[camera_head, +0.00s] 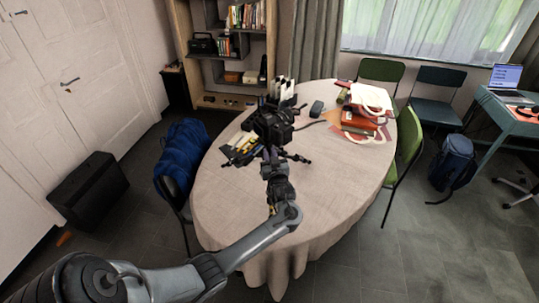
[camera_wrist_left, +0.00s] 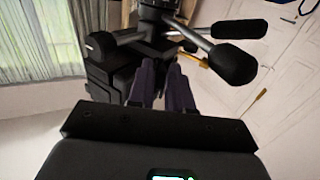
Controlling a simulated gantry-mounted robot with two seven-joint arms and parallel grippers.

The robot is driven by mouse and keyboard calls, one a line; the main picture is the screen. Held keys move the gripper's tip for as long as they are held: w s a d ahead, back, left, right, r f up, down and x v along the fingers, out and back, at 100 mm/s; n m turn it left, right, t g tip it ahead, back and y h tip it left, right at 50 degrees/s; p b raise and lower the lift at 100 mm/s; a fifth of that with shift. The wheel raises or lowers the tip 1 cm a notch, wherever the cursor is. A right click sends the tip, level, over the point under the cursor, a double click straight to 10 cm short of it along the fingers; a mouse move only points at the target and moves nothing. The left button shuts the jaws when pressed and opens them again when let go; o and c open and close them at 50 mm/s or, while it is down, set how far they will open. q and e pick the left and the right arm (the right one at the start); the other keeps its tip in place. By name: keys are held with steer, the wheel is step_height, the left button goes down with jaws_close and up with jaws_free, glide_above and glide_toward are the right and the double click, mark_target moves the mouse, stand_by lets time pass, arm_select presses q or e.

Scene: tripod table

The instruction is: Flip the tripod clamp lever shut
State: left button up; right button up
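The black tripod (camera_head: 275,128) stands on the round table, with a dark bulky head on top. My left gripper (camera_head: 271,158) reaches up to its near side and overlaps it in the head view. In the left wrist view the tripod head (camera_wrist_left: 112,72) is close, with two black-gripped handles (camera_wrist_left: 235,62) pointing right and a knob at the left. The two dark purple fingers of my left gripper (camera_wrist_left: 162,78) point at the head with only a narrow gap between them. I cannot tell whether they touch it or hold a part. My right gripper is not in view.
The tablecloth-covered table (camera_head: 240,205) is clear in front. A yellow-and-dark item (camera_head: 238,148) lies left of the tripod. Chairs stand around the table.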

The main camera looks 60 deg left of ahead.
arm_select(q)
steer(key=shift+a, duration=0.25)
steer(key=shift+c, duration=0.3)
jaws_close()
